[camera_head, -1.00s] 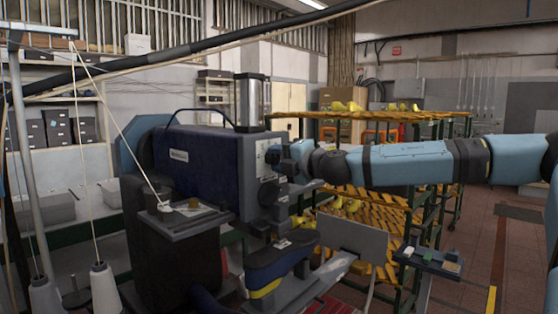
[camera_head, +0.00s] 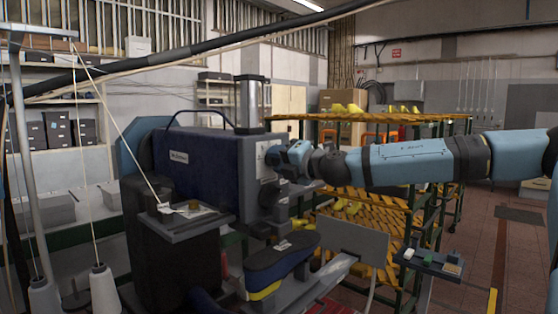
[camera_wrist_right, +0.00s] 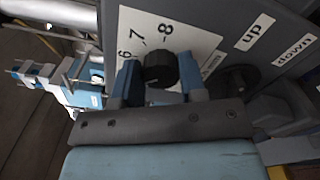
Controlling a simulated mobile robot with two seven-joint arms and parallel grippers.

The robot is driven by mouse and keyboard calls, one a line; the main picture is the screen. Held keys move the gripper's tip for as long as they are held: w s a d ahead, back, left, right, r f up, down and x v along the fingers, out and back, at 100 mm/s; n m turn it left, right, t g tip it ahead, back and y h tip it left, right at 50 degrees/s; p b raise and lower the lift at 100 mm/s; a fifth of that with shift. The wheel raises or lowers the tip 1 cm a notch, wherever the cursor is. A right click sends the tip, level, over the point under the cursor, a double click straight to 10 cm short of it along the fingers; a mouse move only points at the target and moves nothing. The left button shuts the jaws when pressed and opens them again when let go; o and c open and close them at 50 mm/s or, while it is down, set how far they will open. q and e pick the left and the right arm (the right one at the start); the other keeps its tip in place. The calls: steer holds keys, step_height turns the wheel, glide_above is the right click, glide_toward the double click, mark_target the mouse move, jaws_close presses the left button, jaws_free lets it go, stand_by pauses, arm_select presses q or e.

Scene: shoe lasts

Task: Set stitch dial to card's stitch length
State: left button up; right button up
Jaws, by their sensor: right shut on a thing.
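The stitch dial is a black ribbed knob (camera_wrist_right: 158,68) on a white scale plate (camera_wrist_right: 170,35) on the machine's face. In the right wrist view the numbers 6, 7 and 8 show on the plate; the rest is hidden or out of frame. My right gripper (camera_wrist_right: 158,82) has its two fingers on either side of the knob and is shut on it. In the head view my right gripper (camera_head: 278,156) is at the front face of the dark blue sewing machine (camera_head: 205,165), hiding the dial. No card with a readable stitch length shows.
In the right wrist view, labels "up" (camera_wrist_right: 254,32) and "down" (camera_wrist_right: 295,50) sit beside the dial near a dark round part (camera_wrist_right: 238,78). A shoe (camera_head: 282,250) is below the machine head. A grey panel (camera_head: 352,246) and small tray (camera_head: 432,262) stand right. Racks (camera_head: 440,190) stand behind.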

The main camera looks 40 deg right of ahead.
steer(key=o, duration=0.9)
steer(key=shift+s, duration=0.1)
arm_select(q)
steer(key=shift+d+f+b, duration=0.25)
steer(key=shift+f+b, duration=0.2)
steer(key=shift+b, duration=0.7)
arm_select(e)
steer(key=shift+s+d, duration=0.2)
steer(key=shift+s, duration=2.05)
steer(key=shift+s+d, duration=0.2)
steer(key=shift+s, duration=2.1)
steer(key=shift+s+d, duration=0.2)
steer(key=shift+s, duration=2.05)
arm_select(q)
steer(key=shift+w, duration=0.1)
steer(key=shift+a, duration=0.2)
